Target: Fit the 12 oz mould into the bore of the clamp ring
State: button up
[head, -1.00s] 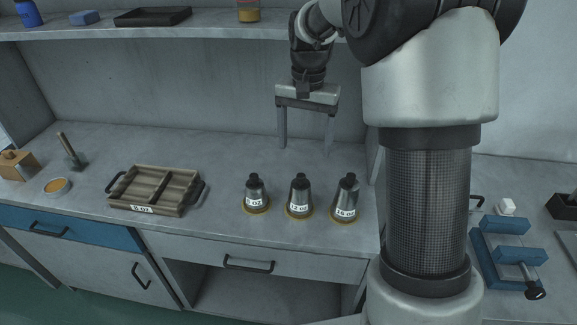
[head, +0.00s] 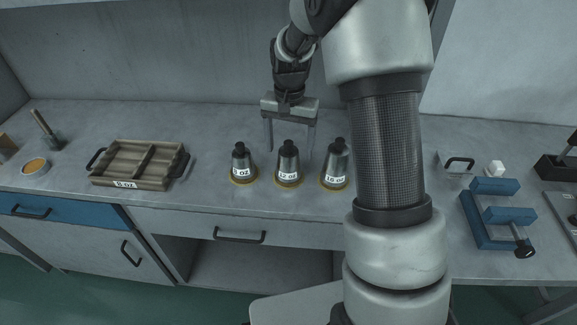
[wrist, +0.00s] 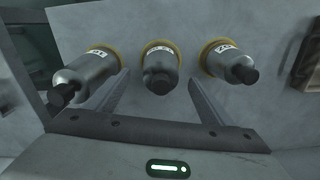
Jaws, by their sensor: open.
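The 12 oz mould (head: 288,163) is a metal cone with a black knob on top, standing upright on a yellow ring on the counter, between two similar moulds. It also shows in the wrist view (wrist: 160,72), between my fingers' lines. My gripper (head: 290,145) is open and empty, just above and behind the 12 oz mould in the head view, its fingers pointing down and spread wider than the mould. No contact shows. I cannot make out the clamp ring for certain in any view.
An 8 oz-type mould (head: 241,165) stands left and a 16 oz mould (head: 336,165) right, both close by. A wooden tray (head: 110,180) lies further left. A blue vise (head: 490,215) sits at the right. Bare counter lies between tray and moulds.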

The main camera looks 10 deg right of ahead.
jog(key=f, duration=0.4)
jog(key=shift+s+a+f+b, duration=0.2)
jog(key=shift+s+f+b, duration=0.1)
jog(key=shift+f, duration=0.05)
jog(key=shift+r, duration=0.1)
jog(key=c, duration=1.7)
